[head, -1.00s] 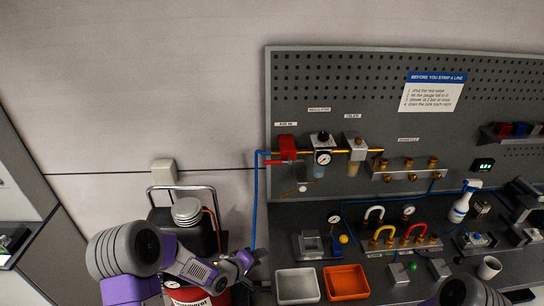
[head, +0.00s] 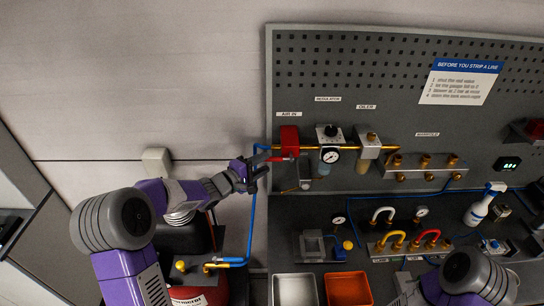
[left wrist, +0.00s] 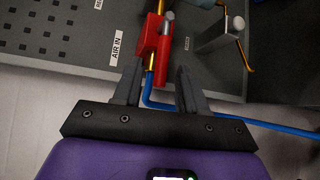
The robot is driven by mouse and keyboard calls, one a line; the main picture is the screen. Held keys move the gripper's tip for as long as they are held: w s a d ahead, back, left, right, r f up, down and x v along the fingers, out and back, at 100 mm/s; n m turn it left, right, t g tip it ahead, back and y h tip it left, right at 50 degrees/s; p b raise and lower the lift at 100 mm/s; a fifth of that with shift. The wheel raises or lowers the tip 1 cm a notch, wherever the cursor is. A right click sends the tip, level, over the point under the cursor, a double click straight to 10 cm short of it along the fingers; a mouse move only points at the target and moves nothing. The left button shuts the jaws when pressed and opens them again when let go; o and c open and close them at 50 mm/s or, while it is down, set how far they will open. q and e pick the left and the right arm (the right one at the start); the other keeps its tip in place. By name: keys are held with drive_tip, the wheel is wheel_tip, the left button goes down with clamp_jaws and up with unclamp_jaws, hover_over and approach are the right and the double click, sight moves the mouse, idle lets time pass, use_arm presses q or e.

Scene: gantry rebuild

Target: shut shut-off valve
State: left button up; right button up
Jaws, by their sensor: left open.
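The shut-off valve (head: 289,139) is a red block on the brass pipe under the AIR IN label, at the left of the pegboard. Its red lever (head: 282,158) lies roughly along the pipe in the head view. My left gripper (head: 262,166) is just left of the lever, with its fingers apart. In the left wrist view, the valve (left wrist: 147,38) and lever (left wrist: 163,50) are ahead of the open fingers (left wrist: 158,84), near the gap between them. Whether a finger touches the lever is unclear. My right arm shows at the lower right, but its gripper is not visible.
A blue hose (head: 252,215) runs down from the pipe beside my left gripper. The regulator (head: 328,145) and oiler (head: 367,150) stand right of the valve. Below are a white tray (head: 294,290) and an orange tray (head: 348,288). Bare wall (head: 130,80) lies left of the board.

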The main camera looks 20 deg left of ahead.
sight(270, 160)
use_arm(q)
drive_tip(key=x, duration=0.4)
drive_tip(key=shift+w+f, duration=0.2)
drive_tip(key=shift+w, duration=0.15)
drive_tip(key=shift+d, duration=0.1)
drive_tip(key=shift+w, duration=0.1)
clamp_jaws()
